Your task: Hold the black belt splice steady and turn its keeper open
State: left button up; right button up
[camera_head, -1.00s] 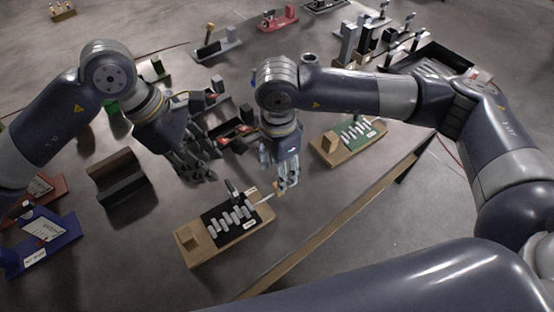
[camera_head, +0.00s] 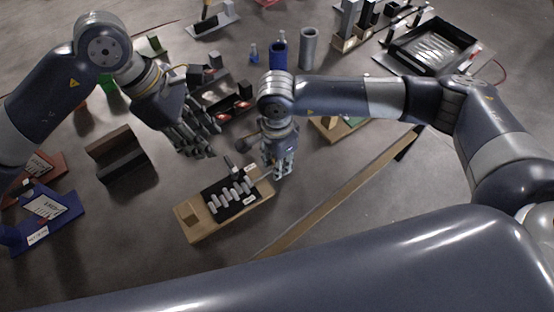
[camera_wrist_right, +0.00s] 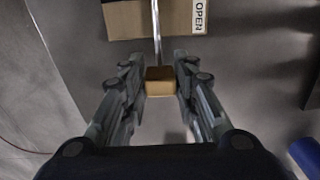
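The black belt splice (camera_head: 230,197) is a black plate with several grey cylinders on a wooden base (camera_head: 190,232), in the middle of the head view. A thin keeper rod runs from its right end to a wooden knob (camera_wrist_right: 160,82). My right gripper (camera_head: 277,172) has its fingers on either side of the knob (camera_wrist_right: 160,75); whether they press on it is unclear. In the head view the fingers hide the knob. The wrist view shows the base with an OPEN label (camera_wrist_right: 200,15). My left gripper (camera_head: 208,143) is open and empty, above left of the splice and apart from it.
A brown-black cradle (camera_head: 118,157) stands left, with a blue holder (camera_head: 45,220) beyond it. A black tray with red parts (camera_head: 225,100) lies behind the grippers. A similar wooden board (camera_head: 340,130) is behind my right arm. The floor in front of the splice is clear.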

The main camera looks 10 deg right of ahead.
aim_at(230, 162)
pick_arm(q)
jog(key=shift+c, duration=0.5)
jog(key=w+d+r+m+g+y, duration=0.2)
jog(key=w+m+g, duration=0.15)
jog(key=m, duration=0.75)
jog(key=x, duration=1.2)
jog(key=shift+w+a, duration=0.1)
jog(key=shift+w, duration=0.2)
grip_shut()
